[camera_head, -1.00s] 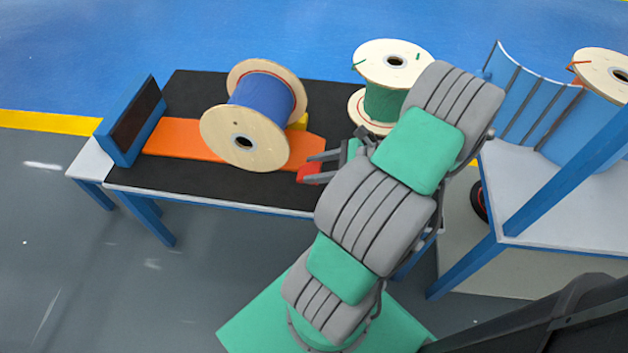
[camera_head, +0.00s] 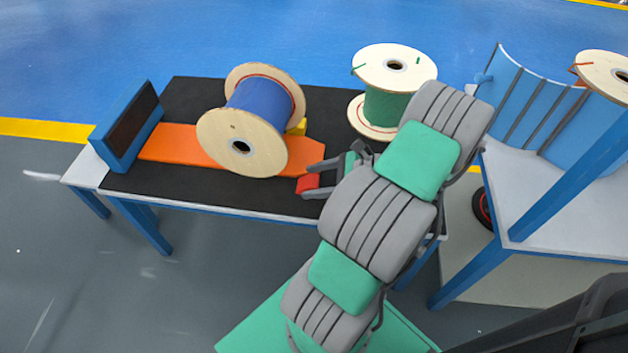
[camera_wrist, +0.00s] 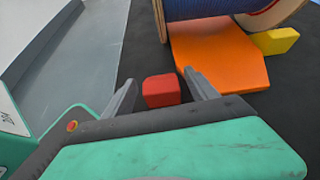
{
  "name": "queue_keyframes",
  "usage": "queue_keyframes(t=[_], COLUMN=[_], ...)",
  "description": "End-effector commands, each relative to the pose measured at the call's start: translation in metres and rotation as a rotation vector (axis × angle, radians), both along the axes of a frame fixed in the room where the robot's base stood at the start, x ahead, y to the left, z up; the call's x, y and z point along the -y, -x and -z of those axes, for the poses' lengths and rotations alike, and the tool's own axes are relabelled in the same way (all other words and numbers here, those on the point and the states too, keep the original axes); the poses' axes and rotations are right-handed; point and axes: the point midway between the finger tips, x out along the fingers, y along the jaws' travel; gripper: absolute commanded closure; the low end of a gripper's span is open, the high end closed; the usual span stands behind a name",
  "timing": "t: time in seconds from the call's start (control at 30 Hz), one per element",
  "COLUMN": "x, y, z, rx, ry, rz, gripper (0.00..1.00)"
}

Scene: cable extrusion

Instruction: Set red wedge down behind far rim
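The red wedge (camera_head: 308,184) is a small block at the black mat's front right, beside the orange ramp's right end and apart from the spool. It also shows in the wrist view (camera_wrist: 161,91), between my fingertips with narrow dark gaps either side. My gripper (camera_head: 316,178) is open around it; I cannot tell if it rests on the mat. The blue-cable spool (camera_head: 262,100) lies on its side on the orange ramp (camera_head: 180,146). Its near rim (camera_head: 225,140) faces me; its far rim (camera_head: 290,78) is partly hidden. A yellow wedge (camera_head: 297,127) sits by the far rim.
A green-cable spool (camera_head: 385,105) stands upright at the table's back right, partly behind my arm. A blue end stop (camera_head: 128,125) stands at the left. A blue rack stand (camera_head: 520,95) with another spool (camera_head: 605,75) is at the right. The black mat's (camera_head: 215,192) front strip is clear.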

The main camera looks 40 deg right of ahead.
Motion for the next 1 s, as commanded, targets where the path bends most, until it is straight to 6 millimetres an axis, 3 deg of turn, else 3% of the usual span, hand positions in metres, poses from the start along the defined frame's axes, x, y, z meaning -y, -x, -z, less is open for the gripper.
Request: queue_keyframes(t=[0.27, 0.7, 1.0], x=[0.002, 0.056, 0.065], y=[0.002, 0.073, 0.085], z=[-0.005, -0.053, -0.058], rx=[0.0, 0.0, 0.0], ry=[0.0, 0.001, 0.0], rz=[0.001, 0.003, -0.001], gripper=[0.33, 0.33, 0.33])
